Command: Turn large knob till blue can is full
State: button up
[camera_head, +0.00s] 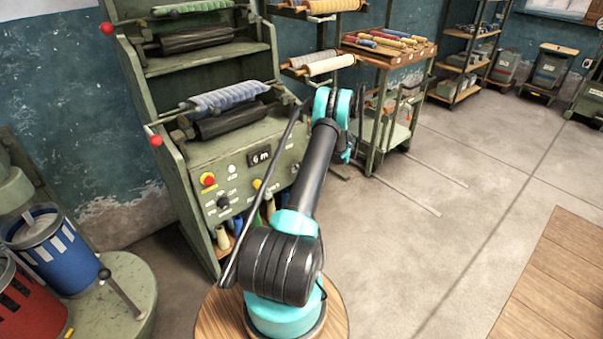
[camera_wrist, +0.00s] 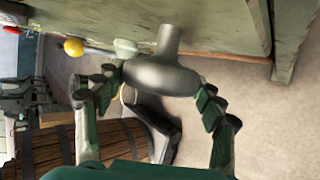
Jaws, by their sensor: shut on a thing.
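In the wrist view my gripper (camera_wrist: 160,88) has its two green jointed fingers on either side of a large grey metal knob (camera_wrist: 160,77), shut on it. The knob's stem (camera_wrist: 169,40) runs to the green machine panel. In the head view my arm hides the gripper and this knob. The blue can (camera_head: 50,250), with white stripes, stands at the far left on a round green platform (camera_head: 125,290). A grey surface shows inside its rim; how full it is I cannot tell.
The green machine (camera_head: 190,185) carries rollers, a red button (camera_head: 207,179), a small dark knob (camera_head: 223,202) and a display (camera_head: 260,156) that seems to read "6 m". A red can (camera_head: 30,310) stands by the blue one. Floor is open at right.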

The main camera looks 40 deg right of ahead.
jog(key=o, duration=1.2)
jog(key=shift+d, duration=0.1)
jog(key=v, duration=0.7)
jog(key=shift+r, duration=0.15)
jog(key=shift+s+d, duration=0.1)
